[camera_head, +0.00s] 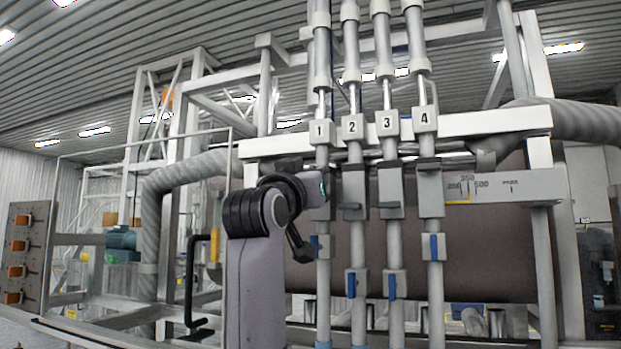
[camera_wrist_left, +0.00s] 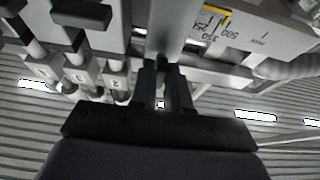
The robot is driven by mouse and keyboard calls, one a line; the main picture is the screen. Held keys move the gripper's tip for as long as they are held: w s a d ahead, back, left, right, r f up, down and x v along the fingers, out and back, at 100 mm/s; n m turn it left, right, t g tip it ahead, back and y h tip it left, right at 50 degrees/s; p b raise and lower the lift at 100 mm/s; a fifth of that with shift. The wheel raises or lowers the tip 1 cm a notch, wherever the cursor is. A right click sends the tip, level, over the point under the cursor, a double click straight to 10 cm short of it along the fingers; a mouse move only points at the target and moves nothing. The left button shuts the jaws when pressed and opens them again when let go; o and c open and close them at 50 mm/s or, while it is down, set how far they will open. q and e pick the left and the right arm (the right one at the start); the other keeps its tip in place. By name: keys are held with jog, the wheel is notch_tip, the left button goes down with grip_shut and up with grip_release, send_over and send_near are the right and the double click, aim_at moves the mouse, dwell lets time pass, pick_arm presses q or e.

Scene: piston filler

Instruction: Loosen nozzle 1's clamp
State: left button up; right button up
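Nozzle 1 is the leftmost of the upright tubes in the head view, under the label 1 (camera_head: 319,130). My left arm stands in front of it, and my wrist hides most of nozzle 1's clamp (camera_head: 322,212). My left gripper (camera_wrist_left: 165,88) is at clamp height. In the left wrist view its two dark fingers stand a little apart, in front of a grey upright body. I cannot tell whether the clamp's lever is between them or touched. My right gripper is in neither view.
Close to the right are the clamps of nozzle 2 (camera_head: 354,192), nozzle 3 (camera_head: 391,190) and nozzle 4 (camera_head: 430,190). A scale plate (camera_head: 500,188) is further right. A ribbed hose (camera_head: 150,230) and a black bent bar (camera_head: 190,280) are left of my arm.

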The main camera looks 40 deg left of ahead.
pick_arm(q)
jog(key=shift+o, duration=1.3)
jog(key=b+v, duration=0.2)
jog(key=v, duration=0.5)
jog(key=shift+f, duration=0.1)
